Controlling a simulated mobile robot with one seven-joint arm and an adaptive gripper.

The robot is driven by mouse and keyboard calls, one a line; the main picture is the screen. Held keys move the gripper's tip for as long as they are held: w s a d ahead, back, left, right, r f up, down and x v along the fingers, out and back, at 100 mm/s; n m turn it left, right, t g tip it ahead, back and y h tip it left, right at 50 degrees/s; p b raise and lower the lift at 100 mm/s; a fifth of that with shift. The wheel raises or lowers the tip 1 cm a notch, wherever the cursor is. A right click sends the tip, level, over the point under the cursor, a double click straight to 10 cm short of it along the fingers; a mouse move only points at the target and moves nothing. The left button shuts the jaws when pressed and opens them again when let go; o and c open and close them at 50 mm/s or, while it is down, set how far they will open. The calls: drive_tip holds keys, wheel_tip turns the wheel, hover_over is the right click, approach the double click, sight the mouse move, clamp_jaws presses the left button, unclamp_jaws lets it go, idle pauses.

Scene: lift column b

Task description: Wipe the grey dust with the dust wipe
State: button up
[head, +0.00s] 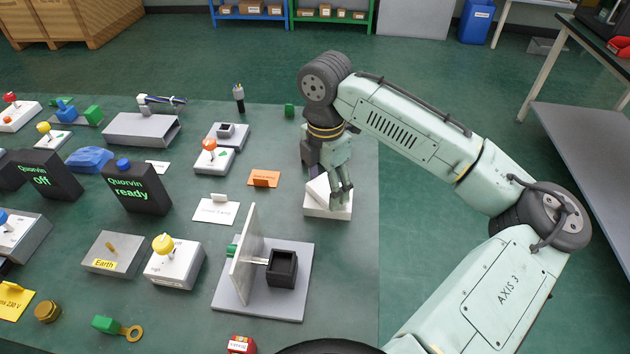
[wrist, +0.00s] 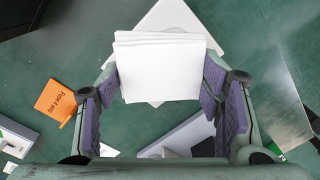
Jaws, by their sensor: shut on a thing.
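My gripper (head: 341,196) is at the right end of the green bench top, pointing down. In the wrist view its purple-padded fingers (wrist: 160,90) are closed on either side of a folded white wipe with layered edges (wrist: 160,68). The wipe also shows in the head view (head: 318,188), tilted over a low white block (head: 328,212). The block also shows behind the wipe in the wrist view (wrist: 172,16). I cannot tell whether wipe and block touch.
A grey plate with an upright panel and black box (head: 283,268) stands in front of my gripper. An orange card (head: 264,178) and white card (head: 216,209) lie to its left. Several switches, black displays (head: 136,188) and a blue crumpled thing (head: 89,159) crowd the left.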

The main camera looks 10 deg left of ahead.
drive_tip(key=shift+d+f, duration=0.15)
drive_tip(key=shift+d, duration=1.95)
wheel_tip(320, 180, up, 4)
drive_tip(key=p, duration=0.4)
drive_tip(key=shift+r+p, duration=0.5)
drive_tip(key=shift+r, duration=0.5)
drive_tip(key=shift+r, duration=0.1)
drive_tip(key=shift+r, duration=1.45)
drive_tip(key=shift+f, duration=0.15)
